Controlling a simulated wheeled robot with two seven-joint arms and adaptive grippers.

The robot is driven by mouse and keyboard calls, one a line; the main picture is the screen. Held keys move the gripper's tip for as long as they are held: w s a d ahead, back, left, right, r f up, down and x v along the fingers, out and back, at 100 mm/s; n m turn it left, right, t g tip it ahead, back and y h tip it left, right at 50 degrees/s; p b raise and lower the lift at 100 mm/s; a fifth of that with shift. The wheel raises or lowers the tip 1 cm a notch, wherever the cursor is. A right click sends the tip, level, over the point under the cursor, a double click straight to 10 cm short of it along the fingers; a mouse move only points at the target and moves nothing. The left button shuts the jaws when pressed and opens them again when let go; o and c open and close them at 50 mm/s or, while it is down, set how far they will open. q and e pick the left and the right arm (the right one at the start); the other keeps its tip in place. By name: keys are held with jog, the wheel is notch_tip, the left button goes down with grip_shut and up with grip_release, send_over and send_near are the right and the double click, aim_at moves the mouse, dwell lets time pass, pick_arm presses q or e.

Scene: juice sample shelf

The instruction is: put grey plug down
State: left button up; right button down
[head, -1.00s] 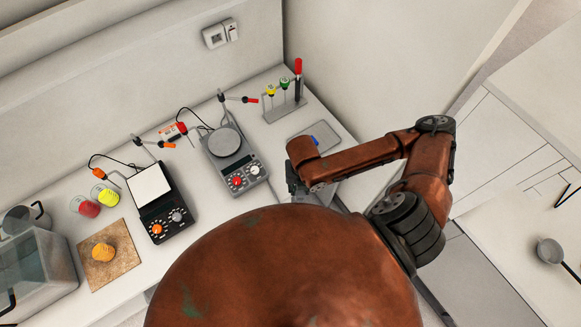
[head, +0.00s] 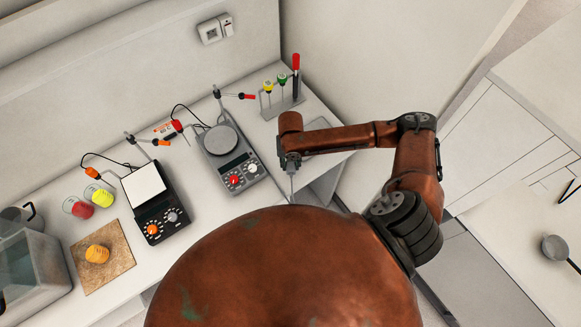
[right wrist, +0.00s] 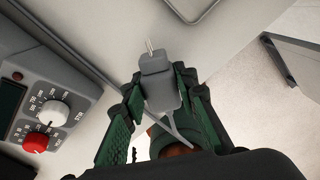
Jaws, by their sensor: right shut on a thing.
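The grey plug (right wrist: 158,88) is between the green-padded fingers of my right gripper (right wrist: 160,98) in the right wrist view. The fingers are shut on it. In the head view, my right gripper (head: 290,164) is near the front edge of the counter, right of the grey scale-like device. A thin cable hangs under it. I cannot tell whether the plug touches the counter. My left gripper is not in view.
The grey device (head: 228,158) with red and white knobs stands close left of the gripper. A black device (head: 157,205) is further left. A rack (head: 283,108) with coloured-topped items stands behind. The counter (head: 263,140) between rack and gripper is clear.

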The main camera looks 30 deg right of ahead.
aim_at(291, 167)
notch_tip(291, 167, down, 3)
jog(key=shift+w+d+f+p, duration=0.1)
jog(key=shift+p, duration=0.45)
jog(key=shift+f, duration=0.1)
jog(key=c, duration=1.5)
grip_release()
jog(key=shift+f, duration=0.15)
jog(key=shift+c, duration=0.2)
notch_tip(291, 167, up, 12)
jog(key=shift+r+b, duration=0.2)
jog(key=shift+b, duration=0.65)
